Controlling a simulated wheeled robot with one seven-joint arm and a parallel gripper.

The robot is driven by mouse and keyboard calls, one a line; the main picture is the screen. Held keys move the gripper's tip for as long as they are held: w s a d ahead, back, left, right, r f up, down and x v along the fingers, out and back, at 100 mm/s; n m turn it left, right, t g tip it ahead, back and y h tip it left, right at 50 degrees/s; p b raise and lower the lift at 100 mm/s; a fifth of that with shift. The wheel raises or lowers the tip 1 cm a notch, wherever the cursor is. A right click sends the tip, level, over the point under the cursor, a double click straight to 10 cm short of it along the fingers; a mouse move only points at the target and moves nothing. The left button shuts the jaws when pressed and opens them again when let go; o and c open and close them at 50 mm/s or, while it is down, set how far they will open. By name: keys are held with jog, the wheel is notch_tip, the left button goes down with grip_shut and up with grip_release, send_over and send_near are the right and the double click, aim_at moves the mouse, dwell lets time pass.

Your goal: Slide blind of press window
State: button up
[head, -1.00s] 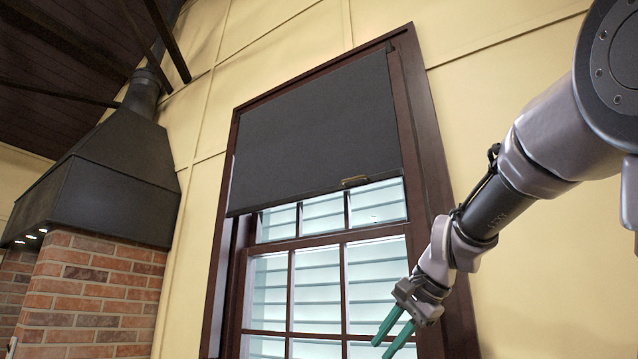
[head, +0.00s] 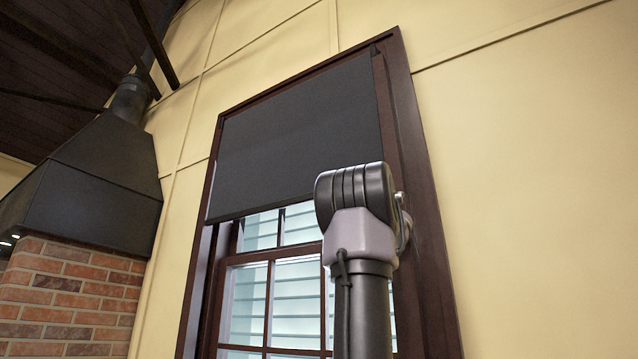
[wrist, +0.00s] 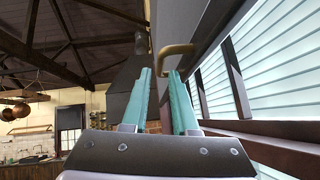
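The dark grey blind (head: 295,135) covers the upper part of the window (head: 262,300) in the head view, its lower edge partway down. My arm hides the blind's lower right part, its handle and my gripper there. In the wrist view, the brass handle (wrist: 178,50) is close by the fingertips, a little above and to the right. My gripper (wrist: 160,74) has two teal fingers that stand apart with a gap between them. The handle does not look clasped; I cannot tell if a finger touches it.
The dark wooden window frame (head: 421,200) borders the blind on the right, with bare yellow wall (head: 530,180) beyond. A black hood (head: 90,180) over brick (head: 75,300) stands at the left. Slatted panes (wrist: 280,75) lie to the right in the wrist view.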

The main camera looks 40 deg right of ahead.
jog(key=x, duration=0.9)
jog(key=shift+w, duration=0.1)
grip_shut()
jog(key=shift+f, duration=0.1)
dwell(1.0)
